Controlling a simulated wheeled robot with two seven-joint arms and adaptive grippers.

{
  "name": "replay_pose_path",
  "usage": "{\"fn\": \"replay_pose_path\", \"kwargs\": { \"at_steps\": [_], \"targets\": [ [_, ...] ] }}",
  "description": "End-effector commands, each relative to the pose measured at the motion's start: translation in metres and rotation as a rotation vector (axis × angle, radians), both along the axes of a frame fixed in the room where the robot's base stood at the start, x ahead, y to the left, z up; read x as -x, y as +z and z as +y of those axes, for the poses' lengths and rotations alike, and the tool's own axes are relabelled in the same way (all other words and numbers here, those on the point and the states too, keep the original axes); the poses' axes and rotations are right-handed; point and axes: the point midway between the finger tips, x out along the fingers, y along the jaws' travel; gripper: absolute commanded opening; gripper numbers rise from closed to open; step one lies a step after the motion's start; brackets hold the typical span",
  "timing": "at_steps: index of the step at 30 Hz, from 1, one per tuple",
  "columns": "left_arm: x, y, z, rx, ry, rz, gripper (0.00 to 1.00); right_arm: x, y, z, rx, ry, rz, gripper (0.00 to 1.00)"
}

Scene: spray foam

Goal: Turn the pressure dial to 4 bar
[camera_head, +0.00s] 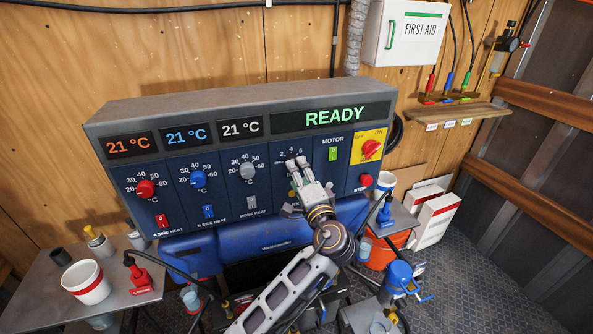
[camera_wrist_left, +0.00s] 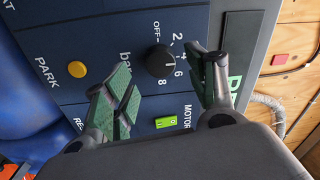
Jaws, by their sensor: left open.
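The pressure dial (camera_wrist_left: 160,62) is a round black knob on the dark blue panel in the left wrist view, with OFF, 2, 4, 6, 8 and "bar" printed around it. I cannot clearly read which mark its pointer faces. My left gripper (camera_wrist_left: 163,72) is open, with one green-padded finger on each side of the dial. Whether either finger touches the knob I cannot tell. In the head view my left gripper (camera_head: 297,164) covers the dial, and only part of its scale shows above the fingers. My right gripper is not in view.
Near the dial are a yellow PARK button (camera_wrist_left: 77,69) and a green MOTOR switch (camera_wrist_left: 166,122). In the head view, the red power switch (camera_head: 370,149) and STOP button (camera_head: 366,180) lie further right. Heat knobs, including a grey one (camera_head: 247,171), lie left.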

Motion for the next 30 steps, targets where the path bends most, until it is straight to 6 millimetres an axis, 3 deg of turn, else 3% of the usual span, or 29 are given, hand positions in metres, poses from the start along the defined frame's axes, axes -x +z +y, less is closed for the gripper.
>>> {"fn": "replay_pose_path", "kwargs": {
  "at_steps": [15, 21, 30],
  "targets": [
    [0.069, -0.005, -0.023, 0.0, -0.001, 0.001, 0.57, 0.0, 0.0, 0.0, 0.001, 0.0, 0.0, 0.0],
    [0.08, -0.006, -0.026, 0.0, 0.0, 0.001, 0.57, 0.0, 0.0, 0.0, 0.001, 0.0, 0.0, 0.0],
    [0.082, -0.005, -0.027, 0.0, 0.0, 0.0, 0.57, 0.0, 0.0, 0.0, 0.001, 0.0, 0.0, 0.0]
  ]
}}
